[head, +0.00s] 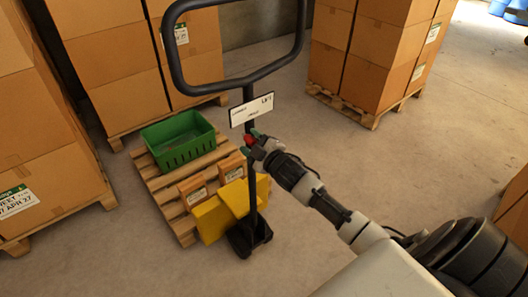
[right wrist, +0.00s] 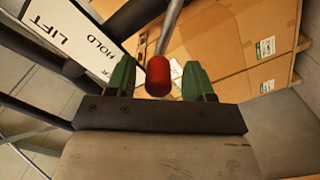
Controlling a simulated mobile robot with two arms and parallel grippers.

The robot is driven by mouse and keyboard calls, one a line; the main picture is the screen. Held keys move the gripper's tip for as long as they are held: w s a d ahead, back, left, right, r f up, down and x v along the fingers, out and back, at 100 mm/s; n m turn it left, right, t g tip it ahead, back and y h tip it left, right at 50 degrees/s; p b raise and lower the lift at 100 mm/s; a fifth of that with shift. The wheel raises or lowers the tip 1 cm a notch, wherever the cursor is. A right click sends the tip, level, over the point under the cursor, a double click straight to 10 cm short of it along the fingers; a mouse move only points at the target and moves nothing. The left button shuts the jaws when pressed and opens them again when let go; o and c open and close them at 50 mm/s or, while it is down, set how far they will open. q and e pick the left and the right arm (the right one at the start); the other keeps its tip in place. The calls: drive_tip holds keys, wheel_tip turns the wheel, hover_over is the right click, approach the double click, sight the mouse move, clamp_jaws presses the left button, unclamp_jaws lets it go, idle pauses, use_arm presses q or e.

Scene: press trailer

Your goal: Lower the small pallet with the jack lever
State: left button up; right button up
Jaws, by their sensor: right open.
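The pallet jack has a black loop handle (head: 240,85), a yellow body (head: 222,211) and a white label plate (head: 252,109) reading LIFT and HOLD. The label also shows in the right wrist view (right wrist: 72,40). The jack lever's red knob (right wrist: 158,76) sits on a thin grey rod, between the green fingers of my right gripper (right wrist: 158,80). The fingers are open, with gaps on both sides of the knob. In the head view my right gripper (head: 253,141) is beside the handle post, just below the label. The small wooden pallet (head: 158,184) stands at the jack. My left gripper is not in view.
A green crate (head: 180,139) and small cardboard boxes (head: 232,168) are on the small pallet. Tall box stacks on pallets stand at the left (head: 40,140), back and right (head: 370,50). The floor right of the jack is clear.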

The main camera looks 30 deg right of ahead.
drive_tip(key=s, duration=0.8)
drive_tip(key=shift+s+d, duration=0.35)
drive_tip(key=s+f+m+g+h+p, duration=0.1)
drive_tip(key=s+f+m+g, duration=0.3)
drive_tip(key=f, duration=0.6)
drive_tip(key=s+f+g+h+p, duration=0.15)
drive_tip(key=s+f, duration=0.35)
drive_tip(key=f, duration=0.6)
drive_tip(key=s+f+m+g+p, duration=0.1)
drive_tip(key=s+f+m+g, duration=0.3)
drive_tip(key=f, duration=0.6)
drive_tip(key=s+a+f+g, duration=0.2)
drive_tip(key=s+a+f, duration=0.1)
drive_tip(key=s, duration=0.7)
drive_tip(key=s+a+f+g+p, duration=0.1)
drive_tip(key=s+a+f+g, duration=0.2)
drive_tip(key=s+f, duration=0.3)
drive_tip(key=s+a+f+g, duration=0.2)
drive_tip(key=s+a+f, duration=0.2)
drive_tip(key=s, duration=1)
drive_tip(key=shift+s+a+f+m+y+p, duration=0.2)
drive_tip(key=shift+f+m+y+p, duration=0.2)
drive_tip(key=shift+f, duration=0.3)
